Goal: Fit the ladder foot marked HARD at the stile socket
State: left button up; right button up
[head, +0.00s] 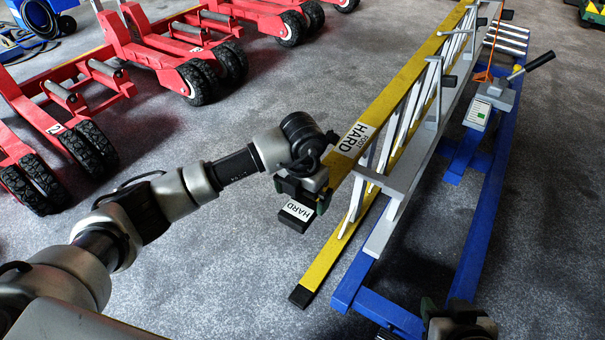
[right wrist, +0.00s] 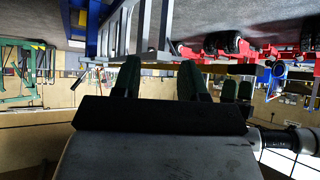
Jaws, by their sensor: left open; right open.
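The black ladder foot (head: 297,213) has a white HARD label. It sits at the near end of the upper yellow stile (head: 345,158), which bears a HARD FOOT label. My left gripper (head: 303,196) is open around or just above the foot, its green-padded fingers on either side. The gripper hides the stile socket, so I cannot tell whether the foot is seated. The lower yellow stile ends in another black foot (head: 301,296). My right gripper (head: 457,322) is partly cut off at the bottom of the head view. In the right wrist view (right wrist: 158,80) its fingers are apart and empty.
The ladder lies on its side along a blue frame (head: 487,215) with grey supports (head: 390,185). A grey clamp block with a black-handled lever (head: 540,61) stands at the right. Red trolley jacks (head: 150,52) with black wheels line the left. Grey floor between is clear.

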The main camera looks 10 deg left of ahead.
aim_at(303, 205)
pick_arm(q)
notch_tip(303, 205, up, 8)
jog(key=p, duration=0.1)
pick_arm(e)
jog(key=s+d+f+g+h, duration=0.1)
jog(key=s+d+f+g, duration=0.1)
jog(key=s+g, duration=0.2)
jog(key=shift+s+f+g, duration=0.25)
jog(key=shift+s+g, duration=0.05)
jog(key=shift+s, duration=0.75)
pick_arm(q)
jog(key=shift+d+f, duration=0.1)
jog(key=shift+f, duration=0.05)
pick_arm(e)
jog(key=shift+d, duration=0.1)
